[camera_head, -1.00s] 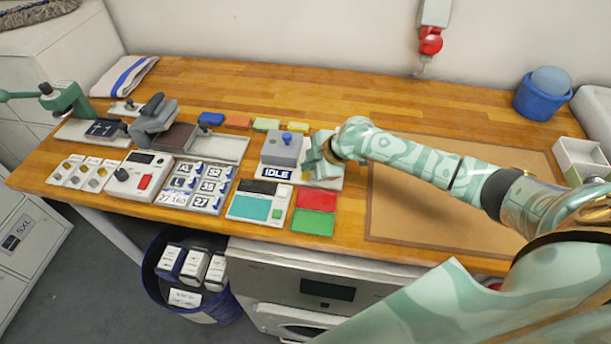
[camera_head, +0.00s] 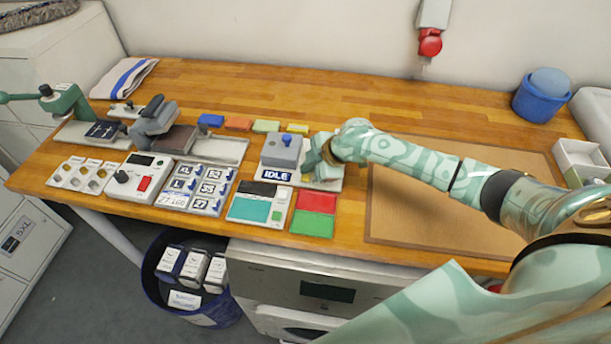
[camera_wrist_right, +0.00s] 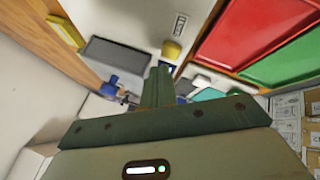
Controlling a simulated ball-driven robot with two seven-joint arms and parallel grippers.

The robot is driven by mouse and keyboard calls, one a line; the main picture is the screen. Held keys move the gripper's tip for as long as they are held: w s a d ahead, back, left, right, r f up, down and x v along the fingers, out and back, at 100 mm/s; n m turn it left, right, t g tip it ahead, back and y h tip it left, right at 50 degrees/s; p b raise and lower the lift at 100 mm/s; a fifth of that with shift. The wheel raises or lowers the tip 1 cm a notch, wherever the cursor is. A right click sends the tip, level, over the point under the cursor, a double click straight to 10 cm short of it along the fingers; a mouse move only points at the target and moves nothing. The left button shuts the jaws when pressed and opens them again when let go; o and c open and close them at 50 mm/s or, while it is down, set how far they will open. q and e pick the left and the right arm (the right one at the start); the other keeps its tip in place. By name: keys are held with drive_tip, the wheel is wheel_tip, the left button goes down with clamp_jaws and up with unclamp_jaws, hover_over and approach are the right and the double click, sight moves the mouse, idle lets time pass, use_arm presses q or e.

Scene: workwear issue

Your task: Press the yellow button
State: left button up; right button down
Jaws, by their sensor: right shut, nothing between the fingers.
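The yellow button (camera_wrist_right: 171,50) shows in the right wrist view as a small round cap on a pale plate, close beyond my fingertips. I cannot tell whether they touch it. In the head view the button is hidden behind my right gripper (camera_head: 316,163), which is low over the right part of the pale-based device (camera_head: 324,184) with the IDLE display (camera_head: 273,175). My right gripper also shows in the wrist view (camera_wrist_right: 158,72), its fingers shut together and empty. My left gripper is not in view.
A grey box with a blue knob (camera_head: 287,139) stands left of my right gripper. Red (camera_head: 318,200) and green (camera_head: 312,223) pads lie just in front. Coloured blocks, including a yellow one (camera_head: 297,128), lie behind. A bare brown mat (camera_head: 420,212) is to the right.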

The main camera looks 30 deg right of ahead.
sight(308, 177)
drive_tip(key=shift+f, duration=0.2)
idle(0.7)
drive_tip(key=shift+f, duration=0.2)
drive_tip(key=shift+f+b, duration=0.3)
drive_tip(key=shift+f, duration=0.2)
idle(0.7)
drive_tip(key=shift+r, duration=0.15)
drive_tip(key=shift+r+p, duration=0.75)
drive_tip(key=shift+p, duration=0.15)
wheel_tip(308, 177, up, 5)
drive_tip(key=p, duration=0.5)
drive_tip(key=shift+r, duration=0.1)
